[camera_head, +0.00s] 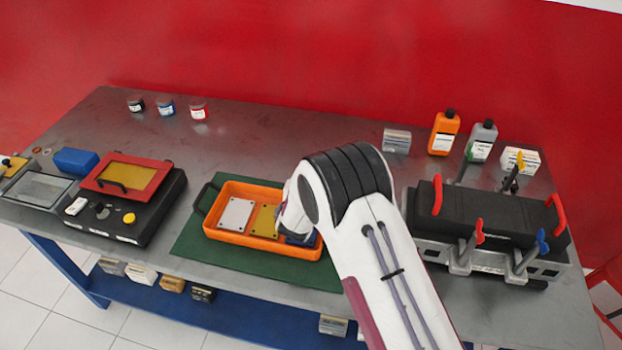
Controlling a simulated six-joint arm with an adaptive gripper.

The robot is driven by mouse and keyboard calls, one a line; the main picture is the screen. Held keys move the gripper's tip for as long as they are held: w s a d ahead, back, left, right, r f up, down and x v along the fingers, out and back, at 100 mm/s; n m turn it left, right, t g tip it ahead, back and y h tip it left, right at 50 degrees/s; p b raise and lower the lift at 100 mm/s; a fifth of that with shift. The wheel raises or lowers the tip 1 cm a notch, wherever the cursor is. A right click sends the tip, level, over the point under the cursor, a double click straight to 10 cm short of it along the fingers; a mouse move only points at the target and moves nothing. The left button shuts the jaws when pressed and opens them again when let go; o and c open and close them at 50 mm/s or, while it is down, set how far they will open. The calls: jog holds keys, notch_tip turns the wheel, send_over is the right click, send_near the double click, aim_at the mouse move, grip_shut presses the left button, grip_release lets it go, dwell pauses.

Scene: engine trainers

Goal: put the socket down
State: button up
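My white arm reaches in from the bottom right and bends down over the right part of an orange tray (222,237). The tray lies on a green mat (190,245). My gripper (298,238) is at the tray's right end, almost wholly hidden by my own wrist, so its fingers cannot be made out. I cannot make out a socket; any socket there is hidden behind my arm. In the tray lie a light grey plate (236,214) and a yellow plate (265,221). Something blue (314,241) shows at the tray's right end, partly covered.
A black engine block (490,215) with red and blue handles stands right of my arm. An orange bottle (443,133) and a grey bottle (482,142) stand behind it. A black box with a red frame (152,183) is at left.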

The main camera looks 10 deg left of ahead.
grip_shut()
jog(key=shift+r, duration=0.1)
dwell(0.3)
notch_tip(320, 180, up, 18)
dwell(0.9)
dwell(0.5)
